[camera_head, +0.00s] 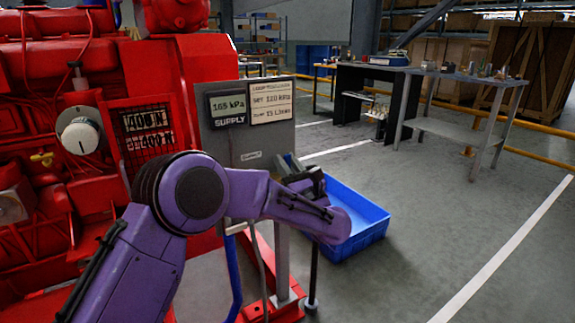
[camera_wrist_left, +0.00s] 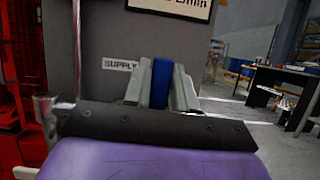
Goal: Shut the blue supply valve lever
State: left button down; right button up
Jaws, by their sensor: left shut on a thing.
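The blue supply valve lever (camera_wrist_left: 162,82) stands upright in the left wrist view, between the two grey fingers of my left gripper (camera_wrist_left: 162,88). The fingers are shut on it, in front of the grey panel and right of its small SUPPLY label (camera_wrist_left: 120,64). In the head view my left gripper (camera_head: 291,166) is at the panel's lower right, partly hidden by my purple forearm. The lever cannot be made out there, and the valve body is hidden. My right gripper is not in view.
The grey panel (camera_head: 221,146) carries a display (camera_head: 229,108) reading 165 kPa and a setpoint card (camera_head: 271,102). The red pumpset (camera_head: 100,60) fills the left. A blue crate (camera_head: 362,237) sits on the floor behind my forearm. Workbenches (camera_head: 462,78) stand at the back right; the right floor is clear.

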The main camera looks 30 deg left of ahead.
pick_arm(q)
jog(key=c, duration=1)
grip_release()
jog(key=shift+f, duration=0.1)
jog(key=v, duration=1)
jog(key=shift+s+d+p, duration=0.2)
jog(key=shift+d+p, duration=0.05)
jog(key=shift+p, duration=0.05)
jog(key=shift+f, duration=0.1)
